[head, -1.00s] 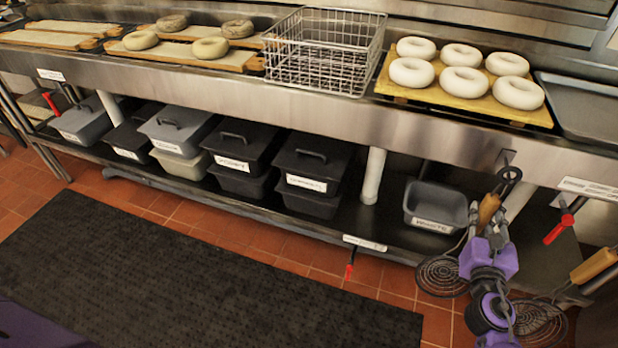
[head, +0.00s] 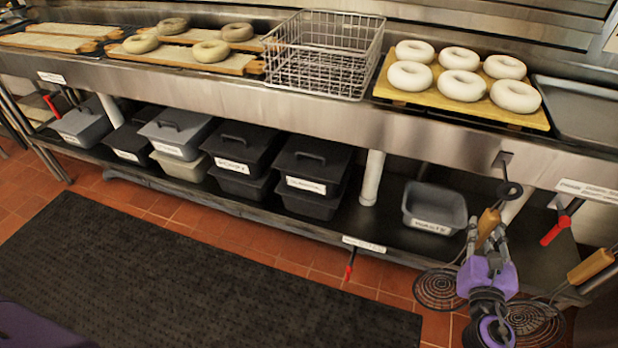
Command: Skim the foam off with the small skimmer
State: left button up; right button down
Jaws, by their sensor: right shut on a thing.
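A skimmer with a wooden handle (head: 488,224), a dark ring at its top and a round wire coil (head: 437,289) at its lower end is at the right of the head view. I take it for the small skimmer. My right gripper (head: 487,241) is shut on its handle, in front of the counter. The ring sits just below a hook plate (head: 503,162) on the counter front and looks apart from it. Part of the shaft is hidden by my gripper. A second skimmer, its handle (head: 590,266) tilted, hangs to the right. The kettle, the foam and my left gripper are not in view.
Bagels lie on boards, and a yellow board (head: 388,88) of white rings and a wire basket (head: 322,55) are on the counter. A grey bin (head: 434,208) and lidded tubs stand on the lower shelf. Red valve handles (head: 555,230) stick out. The black mat (head: 200,270) is clear.

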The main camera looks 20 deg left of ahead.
jog(key=shift+s+d+r, duration=0.1)
jog(key=shift+s, duration=3.05)
jog(key=c, duration=2.2)
grip_release()
grip_shut()
